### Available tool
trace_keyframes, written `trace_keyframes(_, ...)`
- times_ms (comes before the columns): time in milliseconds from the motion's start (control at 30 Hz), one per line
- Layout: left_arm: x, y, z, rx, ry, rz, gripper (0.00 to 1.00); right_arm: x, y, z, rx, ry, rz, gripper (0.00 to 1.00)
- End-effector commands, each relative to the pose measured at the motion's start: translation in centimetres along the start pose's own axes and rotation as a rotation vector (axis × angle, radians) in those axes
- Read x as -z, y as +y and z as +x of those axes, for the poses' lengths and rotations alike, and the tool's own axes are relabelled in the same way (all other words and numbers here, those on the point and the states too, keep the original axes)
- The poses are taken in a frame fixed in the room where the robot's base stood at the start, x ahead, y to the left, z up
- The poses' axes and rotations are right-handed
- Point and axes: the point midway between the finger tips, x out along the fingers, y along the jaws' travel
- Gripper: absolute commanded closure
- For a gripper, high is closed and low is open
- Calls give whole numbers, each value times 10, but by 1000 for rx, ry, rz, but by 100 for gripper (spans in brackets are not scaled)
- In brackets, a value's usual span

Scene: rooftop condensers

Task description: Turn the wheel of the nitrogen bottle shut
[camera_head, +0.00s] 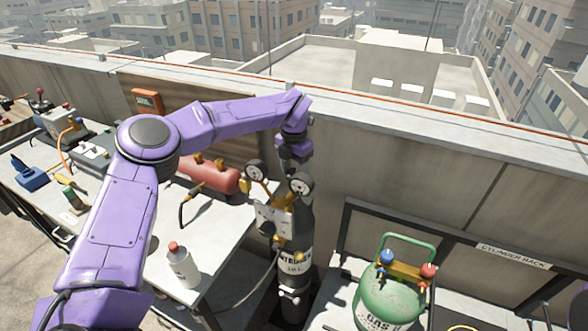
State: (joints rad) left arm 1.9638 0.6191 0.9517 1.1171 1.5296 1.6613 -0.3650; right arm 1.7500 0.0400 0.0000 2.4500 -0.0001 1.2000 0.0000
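The nitrogen bottle (296,258) is a dark upright cylinder with a pale label, standing between the workbench and the cylinder rack. Two round gauges (300,184) and brass fittings sit at its upper part, with a hose running down from them. My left arm reaches in from the left, and its gripper (295,165) points down over the bottle's top, just behind the gauges. I cannot make out the wheel; the gripper and gauges cover that spot. The fingers are too small and hidden to tell open from shut, or whether they touch the wheel. My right gripper is not in view.
A green gas bottle (390,296) with a handle and blue and red knobs stands at the lower right by the cylinder rack (510,256). The workbench (215,240) at left holds a white bottle (182,265) and a red tank (212,174). A parapet wall (440,175) runs behind.

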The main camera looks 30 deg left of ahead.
Motion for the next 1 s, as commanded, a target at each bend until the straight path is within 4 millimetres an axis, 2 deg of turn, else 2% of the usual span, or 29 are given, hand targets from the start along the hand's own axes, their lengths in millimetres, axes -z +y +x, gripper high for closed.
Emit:
trace_keyframes(33,-1,0,-1,-1,-4,3,43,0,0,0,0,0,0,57)
trace_keyframes(100,-1,0,-1,-1,-3,3,21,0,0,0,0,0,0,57)
trace_keyframes(367,0,0,0,-1,-1,1,21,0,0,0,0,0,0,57)
trace_keyframes(467,-1,0,-6,-1,-3,1,21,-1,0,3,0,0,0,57)
trace_keyframes(567,-1,0,-23,-2,-6,0,21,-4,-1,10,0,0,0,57)
trace_keyframes(800,-1,0,-80,-3,-6,0,21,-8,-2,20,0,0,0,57)
trace_keyframes(1000,-1,-1,-104,-2,-2,1,21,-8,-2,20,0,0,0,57)
